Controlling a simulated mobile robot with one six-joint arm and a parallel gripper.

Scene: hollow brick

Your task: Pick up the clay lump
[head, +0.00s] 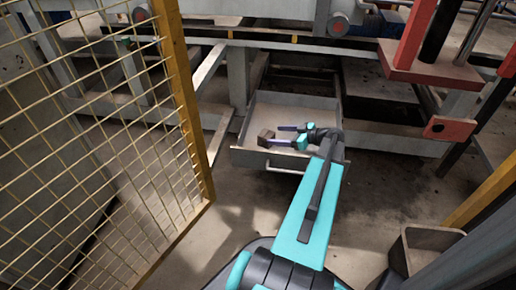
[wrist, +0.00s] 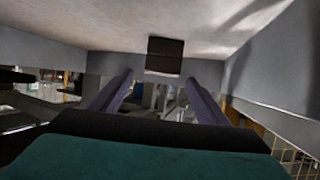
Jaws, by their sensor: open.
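The clay lump is a small dark brown block (head: 265,138) on the floor of an open grey drawer (head: 262,158), near its left front part. In the wrist view the lump (wrist: 165,55) appears straight ahead, just beyond the fingertips and roughly centred between them. My gripper (head: 277,135) reaches into the drawer from the right with its two purple fingers pointing left. In the wrist view the gripper (wrist: 160,78) is open, with nothing visible held between its fingers. Whether a fingertip touches the lump is unclear.
The drawer's walls stand close around my gripper. A yellow-framed mesh fence (head: 188,110) rises at the left. Red and grey machinery (head: 432,65) stands at the right, and an open bin (head: 425,243) is at lower right. Some bare floor lies before the drawer.

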